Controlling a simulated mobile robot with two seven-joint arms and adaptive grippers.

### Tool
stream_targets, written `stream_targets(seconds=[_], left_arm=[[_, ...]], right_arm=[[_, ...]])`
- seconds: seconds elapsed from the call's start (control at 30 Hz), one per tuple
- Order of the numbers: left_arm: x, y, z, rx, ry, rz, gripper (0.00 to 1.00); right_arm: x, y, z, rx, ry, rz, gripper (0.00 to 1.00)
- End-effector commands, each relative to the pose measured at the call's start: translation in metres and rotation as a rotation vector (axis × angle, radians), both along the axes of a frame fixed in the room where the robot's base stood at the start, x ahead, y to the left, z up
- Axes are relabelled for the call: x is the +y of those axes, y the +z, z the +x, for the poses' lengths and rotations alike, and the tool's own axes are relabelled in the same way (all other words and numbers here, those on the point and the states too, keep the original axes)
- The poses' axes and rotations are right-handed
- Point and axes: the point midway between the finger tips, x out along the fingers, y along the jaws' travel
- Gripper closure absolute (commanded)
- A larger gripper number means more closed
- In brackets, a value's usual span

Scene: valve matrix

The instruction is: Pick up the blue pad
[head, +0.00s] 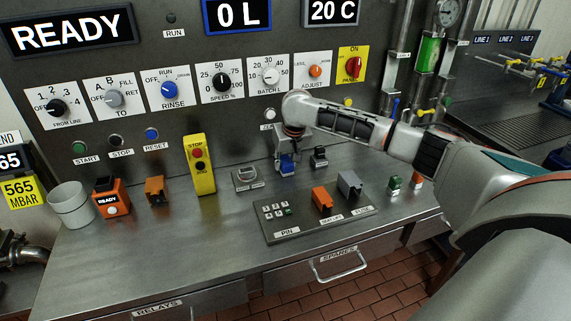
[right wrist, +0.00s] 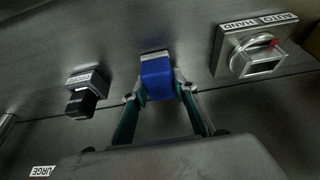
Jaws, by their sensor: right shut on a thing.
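The blue pad (right wrist: 157,78) is a small blue block at the centre of the right wrist view. The two fingers of my right gripper (right wrist: 158,92) are closed on it, one on each side. In the head view, the blue pad (head: 287,168) shows below my right gripper (head: 288,158), low over the steel bench. I cannot tell whether the pad touches the bench. The gripper partly hides its upper part. My left gripper is not in view.
A grey switch box (head: 246,178) marked AUTO and HAND stands left of the pad, and a black-topped block (head: 319,157) stands right. A yellow STOP box (head: 198,165) is further left. The keypad panel (head: 300,231) lies in front. The bench's front left is clear.

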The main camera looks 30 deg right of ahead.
Motion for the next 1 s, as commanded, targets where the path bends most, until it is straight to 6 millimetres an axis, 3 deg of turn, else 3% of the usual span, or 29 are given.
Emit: stream_targets(seconds=[0.33,0.67,0.8,1.0], left_arm=[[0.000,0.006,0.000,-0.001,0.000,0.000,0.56],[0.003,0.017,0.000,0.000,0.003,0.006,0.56],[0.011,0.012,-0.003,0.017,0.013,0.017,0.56],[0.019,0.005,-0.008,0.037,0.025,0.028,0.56]], right_arm=[[0.000,0.035,0.001,-0.004,0.000,0.000,0.91],[0.000,0.115,0.001,-0.005,0.001,0.001,0.91],[0.000,0.150,0.001,-0.005,0.001,0.001,0.91],[0.000,0.184,0.001,-0.003,0.000,0.000,0.91]])
